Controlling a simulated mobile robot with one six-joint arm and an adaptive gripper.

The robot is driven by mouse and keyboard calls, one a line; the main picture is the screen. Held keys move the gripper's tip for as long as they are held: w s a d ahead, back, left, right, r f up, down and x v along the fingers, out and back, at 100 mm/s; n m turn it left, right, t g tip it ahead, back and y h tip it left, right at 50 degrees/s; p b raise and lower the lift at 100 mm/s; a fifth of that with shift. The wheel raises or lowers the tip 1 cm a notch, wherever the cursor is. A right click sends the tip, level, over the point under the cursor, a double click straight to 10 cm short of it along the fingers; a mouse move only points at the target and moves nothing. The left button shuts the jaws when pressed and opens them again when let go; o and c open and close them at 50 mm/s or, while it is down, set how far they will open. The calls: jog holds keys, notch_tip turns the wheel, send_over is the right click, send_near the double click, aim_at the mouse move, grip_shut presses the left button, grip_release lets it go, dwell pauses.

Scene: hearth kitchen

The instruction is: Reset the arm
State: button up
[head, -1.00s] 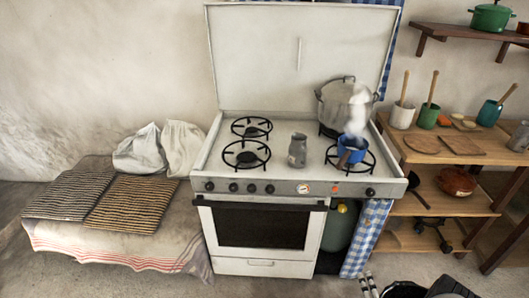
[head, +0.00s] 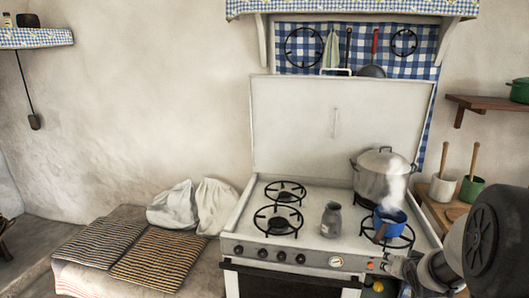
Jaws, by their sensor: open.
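My arm comes in from the lower right, with a large dark round joint in front. My gripper (head: 396,266) is a small grey shape at the stove's front right edge in the picture. It is open, and I see nothing held in it. The white stove (head: 310,234) stands behind it with its lid raised. A blue pot (head: 391,222) steams on the front right burner, above my gripper in the picture. A grey jar (head: 331,220) stands between the burners.
A large lidded metal pot (head: 383,177) is on the back right burner. Two striped mats (head: 155,262) and white cloth sacks (head: 213,207) lie on the ledge at left. A wooden shelf (head: 492,108) and a cloth-edged shelf (head: 36,39) hang on the wall.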

jog(key=s+a+r+n+g+y, duration=0.1)
jog(key=s+a+r+n+g, duration=0.15)
jog(key=s+a+r, duration=1.1)
jog(key=s+a+n+g+y, duration=0.1)
jog(key=s+a+n, duration=0.1)
jog(key=s+a, duration=0.4)
jog(key=s+a+n+g+y, duration=0.1)
jog(key=s+a, duration=0.5)
jog(key=s, duration=0.6)
jog(key=shift+s+a+f+n+y, duration=0.3)
jog(key=shift+f+n, duration=0.05)
jog(key=shift+f, duration=0.05)
